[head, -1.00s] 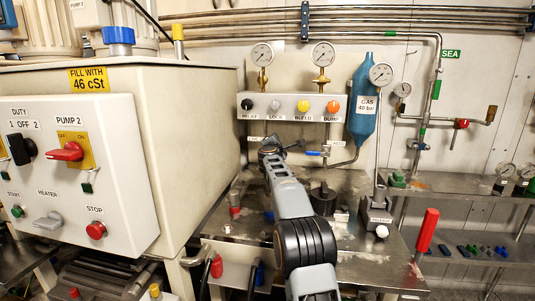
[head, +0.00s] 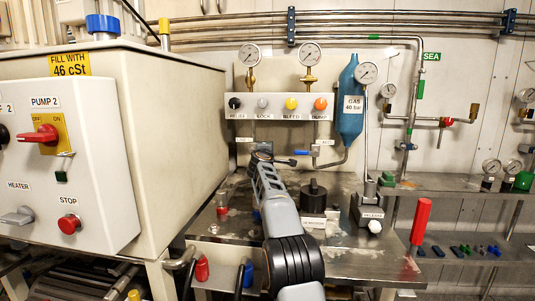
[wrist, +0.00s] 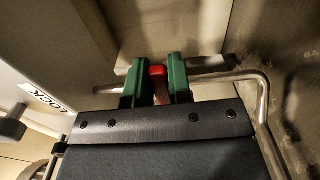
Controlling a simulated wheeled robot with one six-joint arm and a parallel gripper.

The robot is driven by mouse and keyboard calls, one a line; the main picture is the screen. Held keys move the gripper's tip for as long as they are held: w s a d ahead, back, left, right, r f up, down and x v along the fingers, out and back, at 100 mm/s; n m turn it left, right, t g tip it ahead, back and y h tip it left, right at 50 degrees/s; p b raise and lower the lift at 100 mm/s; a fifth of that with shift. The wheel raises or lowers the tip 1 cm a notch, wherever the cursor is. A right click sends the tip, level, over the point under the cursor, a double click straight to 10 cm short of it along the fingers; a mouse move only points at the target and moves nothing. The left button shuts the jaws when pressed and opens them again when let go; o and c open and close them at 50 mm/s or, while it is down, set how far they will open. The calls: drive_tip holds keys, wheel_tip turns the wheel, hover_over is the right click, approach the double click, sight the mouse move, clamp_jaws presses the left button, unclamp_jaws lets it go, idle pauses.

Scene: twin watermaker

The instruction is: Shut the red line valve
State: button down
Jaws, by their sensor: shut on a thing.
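My gripper (wrist: 156,82) shows in the wrist view with its two green fingers on either side of the red handle of the line valve (wrist: 157,71). It is shut on that handle, and only the handle's top and a strip between the fingers show. A metal pipe (wrist: 222,77) runs behind the fingers and bends down at the right. In the head view my gripper (head: 262,150) is below the gauge panel, and it hides the red handle there.
A blue-handled valve (head: 300,152) is just right of my gripper. The white knob panel (head: 280,107) is above it, and the blue gas bottle (head: 351,120) stands to the right. The metal bench (head: 350,255) holds a black knob (head: 314,196). A large cabinet (head: 185,130) is close on the left.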

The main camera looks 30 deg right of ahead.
idle(0.3)
drive_tip(key=c, duration=1.3)
unclamp_jaws()
drive_tip(key=shift+a, duration=0.15)
drive_tip(key=shift+o, duration=1.3)
drive_tip(key=b+v, duration=0.6)
drive_tip(key=v, duration=0.7)
drive_tip(key=shift+s+a+b, duration=0.15)
drive_tip(key=shift+s+b, duration=0.15)
drive_tip(key=shift+b, duration=0.05)
